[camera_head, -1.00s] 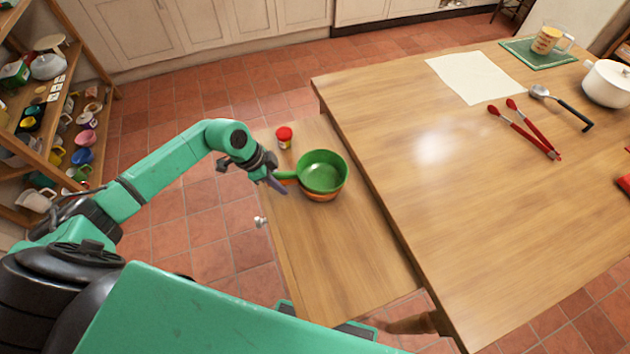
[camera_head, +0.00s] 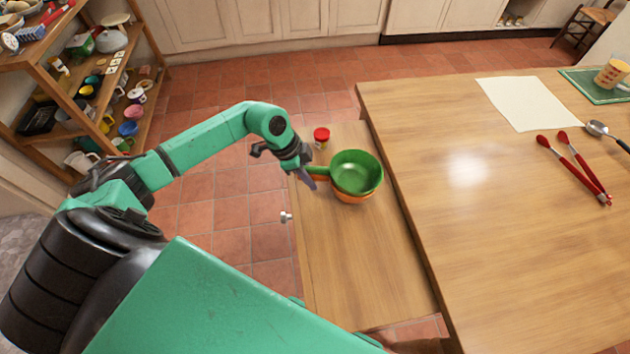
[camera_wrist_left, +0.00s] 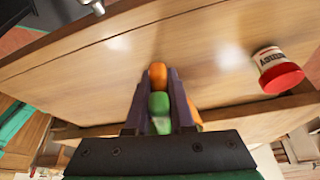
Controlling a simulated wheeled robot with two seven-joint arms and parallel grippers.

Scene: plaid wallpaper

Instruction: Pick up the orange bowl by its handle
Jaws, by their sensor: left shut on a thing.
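The orange bowl (camera_head: 352,197) is mostly hidden under a green bowl (camera_head: 357,170), which sits in it and looks tilted. Both handles point left in the head view. My left gripper (camera_head: 312,178) is shut around the handles. In the left wrist view, the green handle (camera_wrist_left: 160,104) lies between the fingers, nearer the camera. The orange handle (camera_wrist_left: 158,74) shows at the fingertips. I cannot tell how firmly each handle is held. The bowls' bodies are mostly hidden in that view. My right gripper is not in view.
A jar with a red lid (camera_head: 321,136) stands close behind the handles; it also shows in the wrist view (camera_wrist_left: 277,72). The bowls are over a low wooden surface (camera_head: 360,270) with a knob. A higher table (camera_head: 470,230) stands right, with red tongs (camera_head: 577,170).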

